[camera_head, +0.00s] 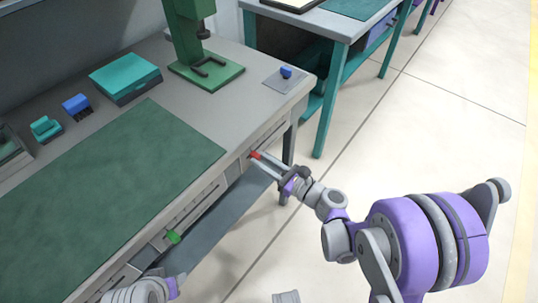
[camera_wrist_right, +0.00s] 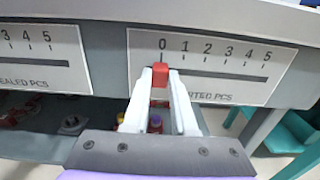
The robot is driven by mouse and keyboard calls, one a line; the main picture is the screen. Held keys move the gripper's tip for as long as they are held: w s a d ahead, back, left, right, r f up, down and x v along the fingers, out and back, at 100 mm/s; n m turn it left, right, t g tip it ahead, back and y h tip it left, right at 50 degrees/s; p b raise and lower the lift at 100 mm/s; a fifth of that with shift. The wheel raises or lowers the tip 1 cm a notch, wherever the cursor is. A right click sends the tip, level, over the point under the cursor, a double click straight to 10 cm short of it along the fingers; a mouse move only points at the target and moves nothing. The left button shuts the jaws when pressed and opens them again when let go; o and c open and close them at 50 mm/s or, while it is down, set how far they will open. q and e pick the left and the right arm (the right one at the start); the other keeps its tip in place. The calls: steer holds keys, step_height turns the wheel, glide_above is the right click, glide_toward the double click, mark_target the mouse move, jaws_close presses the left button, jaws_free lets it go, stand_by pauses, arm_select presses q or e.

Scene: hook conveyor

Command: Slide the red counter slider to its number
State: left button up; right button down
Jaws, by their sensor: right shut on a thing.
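The red counter slider (camera_wrist_right: 160,75) sits at the 0 mark, the left end of the slot in the counter plate (camera_wrist_right: 232,88) on the bench's front face. The plate's scale reads 0 to 5, with partly covered lettering below ending in "RTED PCS". My right gripper (camera_head: 258,160) is shut on the red slider; in the wrist view its two white fingers (camera_wrist_right: 160,92) flank it. The red slider also shows in the head view (camera_head: 255,155). A green slider (camera_head: 173,237) is on the front face farther left. Of my left arm only a part shows at the bottom; its gripper cannot be made out.
The bench top carries a dark green mat (camera_head: 110,170), a green press (camera_head: 205,70), a teal box (camera_head: 125,75) and a blue item on a small grey plate (camera_head: 270,82). A second counter plate (camera_wrist_right: 40,55) is at left in the wrist view. Open floor lies right.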

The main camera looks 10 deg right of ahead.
steer(key=shift+s+a, duration=0.15)
steer(key=shift+a, duration=0.05)
steer(key=c, duration=0.7)
jaws_free()
steer(key=v, duration=1)
steer(key=shift+s+d, duration=0.3)
